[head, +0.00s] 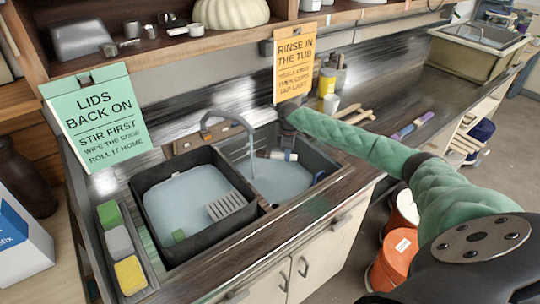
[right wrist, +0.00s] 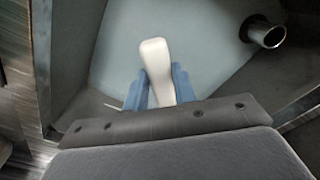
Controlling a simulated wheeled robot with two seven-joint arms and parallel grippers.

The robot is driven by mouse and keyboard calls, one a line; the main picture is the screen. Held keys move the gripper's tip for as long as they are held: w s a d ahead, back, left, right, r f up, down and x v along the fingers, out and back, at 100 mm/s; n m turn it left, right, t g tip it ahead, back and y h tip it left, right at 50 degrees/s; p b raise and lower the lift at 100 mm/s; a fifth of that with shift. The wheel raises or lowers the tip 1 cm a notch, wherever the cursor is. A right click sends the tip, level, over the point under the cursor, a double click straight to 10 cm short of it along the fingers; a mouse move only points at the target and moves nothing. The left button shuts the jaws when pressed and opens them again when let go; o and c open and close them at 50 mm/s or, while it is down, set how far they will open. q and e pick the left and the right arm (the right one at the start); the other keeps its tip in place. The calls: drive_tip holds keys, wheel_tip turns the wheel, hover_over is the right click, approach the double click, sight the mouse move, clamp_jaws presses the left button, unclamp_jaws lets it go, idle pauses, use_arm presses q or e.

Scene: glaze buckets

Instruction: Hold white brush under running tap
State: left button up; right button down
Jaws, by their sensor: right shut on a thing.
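My right gripper (head: 289,156) reaches into the right basin under my green-sleeved arm. In the right wrist view its blue fingers (right wrist: 157,88) are shut on the white brush (right wrist: 156,58). The brush's rounded white end sticks out past the fingertips, over the basin's pale blue floor or water. The tap (head: 238,122) arches over the sink in the head view, to the left of the gripper. Its metal spout end (right wrist: 268,35) shows right of the brush in the right wrist view, apart from it. My left gripper is not in view.
A dark tub (head: 190,250) with water, a grey ribbed piece and a green block fills the left basin. Green, grey and yellow sponges (head: 130,275) lie in a tray at left. An orange sign (head: 294,62) and a yellow bottle (head: 326,84) stand behind the arm.

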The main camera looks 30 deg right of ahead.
drive_tip(key=shift+s+d+p, duration=0.45)
drive_tip(key=shift+s+d, duration=0.1)
drive_tip(key=shift+s, duration=0.25)
drive_tip(key=shift+s+d+p, duration=0.5)
drive_tip(key=shift+s+d, duration=0.05)
drive_tip(key=shift+s, duration=0.3)
drive_tip(key=shift+s+d+p, duration=0.45)
drive_tip(key=shift+s+d, duration=0.1)
drive_tip(key=shift+s, duration=0.25)
drive_tip(key=s+d+r+p, duration=0.2)
drive_tip(key=s+r+p, duration=0.2)
drive_tip(key=shift+d+p, duration=0.35)
drive_tip(key=shift+p, duration=0.05)
